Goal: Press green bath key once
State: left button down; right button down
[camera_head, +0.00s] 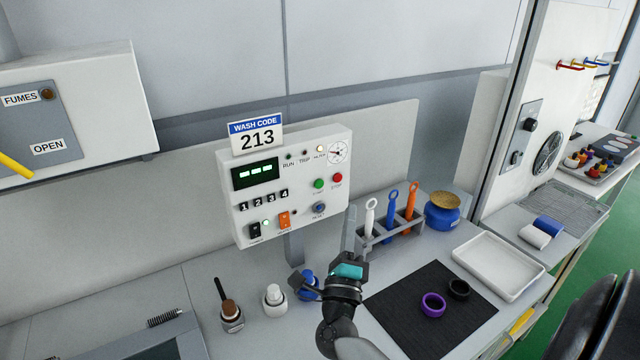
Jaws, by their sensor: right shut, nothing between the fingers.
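The green key (319,183) is a small round button on the front of the white control box (243,216), left of a red button (337,180). The box's display (255,174) shows three green dashes. My right gripper (350,217) is shut and empty, with its fingers pointing up. In the picture it is below and to the right of the green key, apart from it, near the box's lower right corner. Nothing covers the key. My left gripper is out of view.
A rack (384,238) with white, blue and orange tools stands right of my gripper. Small bottles (274,300) stand to its left. A dark mat (405,318) with a purple ring (433,305) and a white tray (497,265) lie to the right. A "213" sign (257,137) tops the box.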

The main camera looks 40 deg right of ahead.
jog(key=b, duration=0.4)
send_near(319, 184)
jog(key=w+d+r, duration=0.2)
jog(key=d+r, duration=0.1)
jog(key=d, duration=0.2)
jog(key=shift+r, duration=0.3)
jog(key=shift+w, duration=0.1)
jog(key=shift+w, duration=0.1)
dwell(1.3)
jog(key=shift+w+d+b, duration=0.1)
jog(key=shift+w+b, duration=0.2)
jog(key=shift+w, duration=0.35)
dwell(0.6)
jog(key=shift+s, duration=0.75)
